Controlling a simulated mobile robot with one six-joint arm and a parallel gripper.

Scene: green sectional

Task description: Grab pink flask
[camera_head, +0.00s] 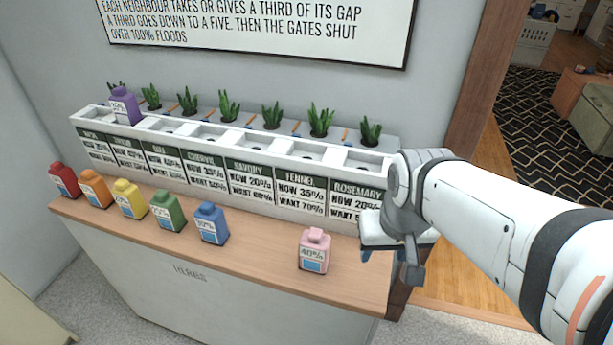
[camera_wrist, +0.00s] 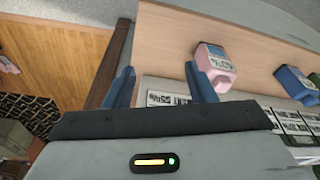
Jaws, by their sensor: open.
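The pink flask (camera_head: 314,251) stands upright on the wooden counter, at the right end of the row of flasks, with a white label that reads 40%. In the wrist view the pink flask (camera_wrist: 213,69) lies just beyond the right-hand finger. My gripper (camera_head: 387,255) is to the right of the flask, by the counter's right end. In the wrist view my gripper (camera_wrist: 162,85) is open, its two blue fingers apart, with nothing between them. The flask is outside the fingers.
Red (camera_head: 64,180), orange (camera_head: 95,188), yellow (camera_head: 129,199), green (camera_head: 167,211) and blue (camera_head: 210,223) flasks stand left on the counter (camera_head: 262,262). A purple flask (camera_head: 124,106) sits in the white planter (camera_head: 224,141) behind. The counter between blue and pink is clear.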

